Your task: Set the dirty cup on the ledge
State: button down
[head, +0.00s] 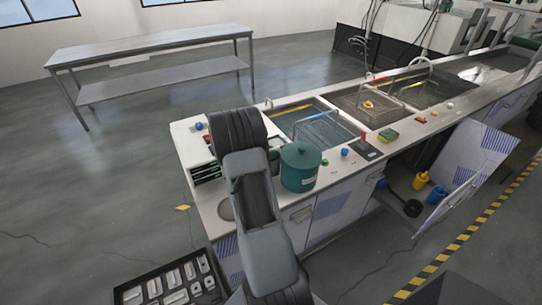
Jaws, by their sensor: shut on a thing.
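My arm rises from the bottom middle of the head view and reaches over the left end of the long bench. Its jaws are not visible; the arm links cover that area. I cannot make out a dirty cup anywhere in the view. A pale ledge (330,172) runs along the front of the bench, beside the sunken tanks. A water-filled tank (318,124) with a wire frame lies behind it.
A teal lidded canister (300,167) stands on the bench right beside my arm. A green-yellow sponge (388,135) and a dark box (366,150) lie on the ledge. A cabinet door (460,170) hangs open below. A black tray (170,284) of parts is at lower left.

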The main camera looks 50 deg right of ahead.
jog(key=shift+f, duration=0.95)
jog(key=shift+f, duration=0.15)
jog(key=c, duration=1.4)
grip_release()
